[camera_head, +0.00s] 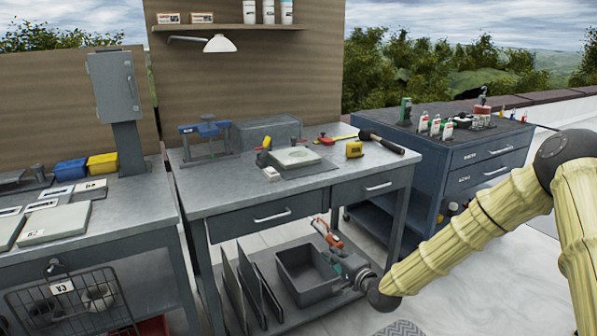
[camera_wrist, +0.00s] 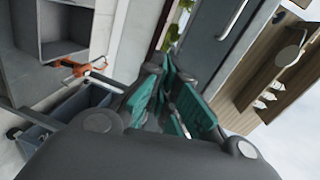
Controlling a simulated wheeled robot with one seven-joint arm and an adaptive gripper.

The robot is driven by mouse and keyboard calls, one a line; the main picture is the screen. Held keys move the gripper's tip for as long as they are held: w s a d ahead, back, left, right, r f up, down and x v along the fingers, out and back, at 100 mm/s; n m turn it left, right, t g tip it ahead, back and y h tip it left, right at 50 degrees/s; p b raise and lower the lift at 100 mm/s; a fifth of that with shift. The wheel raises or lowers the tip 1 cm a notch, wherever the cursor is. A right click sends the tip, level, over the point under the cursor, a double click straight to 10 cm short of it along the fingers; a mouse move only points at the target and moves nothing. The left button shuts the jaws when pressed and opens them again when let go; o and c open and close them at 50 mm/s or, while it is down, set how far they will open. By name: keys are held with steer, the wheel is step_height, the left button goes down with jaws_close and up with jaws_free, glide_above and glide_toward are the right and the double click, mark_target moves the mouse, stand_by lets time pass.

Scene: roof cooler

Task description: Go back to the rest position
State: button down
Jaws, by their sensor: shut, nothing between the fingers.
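My gripper (camera_head: 345,262) is low in front of the middle workbench (camera_head: 230,195), by the right end of the grey bin on its lower shelf. In the wrist view my gripper (camera_wrist: 170,85) shows teal finger pads close together, with nothing held between them. My arm, in a pale yellow sleeve, comes in from the right and bends down toward the bench's lower shelf. The gap between the fingers and the bench leg is hard to judge in the head view.
A grey open bin (camera_head: 305,275) and upright dark panels (camera_head: 250,285) are on the lower shelf. An orange-handled tool (camera_head: 326,232) shows close behind my gripper. A blue drawer cabinet (camera_head: 450,160) stands right. A wire basket (camera_head: 75,305) hangs at left. Pale floor lies in front.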

steer(key=s+a+f+n+g+h, duration=0.2)
steer(key=s+f+n+g, duration=0.3)
steer(key=s+f, duration=1.25)
steer(key=s+d+f+n+g+h, duration=0.1)
steer(key=s+d+f+n+g, duration=0.3)
steer(key=s, duration=0.6)
steer(key=s+f+m+g+h, duration=0.1)
steer(key=s+f+g+h, duration=0.1)
steer(key=s+f, duration=0.7)
steer(key=s+d+r+n+g+h, duration=0.1)
steer(key=s+d+n+g, duration=0.15)
steer(key=s, duration=0.55)
steer(key=s+d+r+n+g+h, duration=0.1)
steer(key=s+d, duration=0.2)
steer(key=s, duration=0.5)
step_height(320, 180, up, 16)
steer(key=s+p, duration=0.1)
steer(key=p, duration=1.5)
steer(key=shift+d+f, duration=0.15)
steer(key=shift+d, duration=0.1)
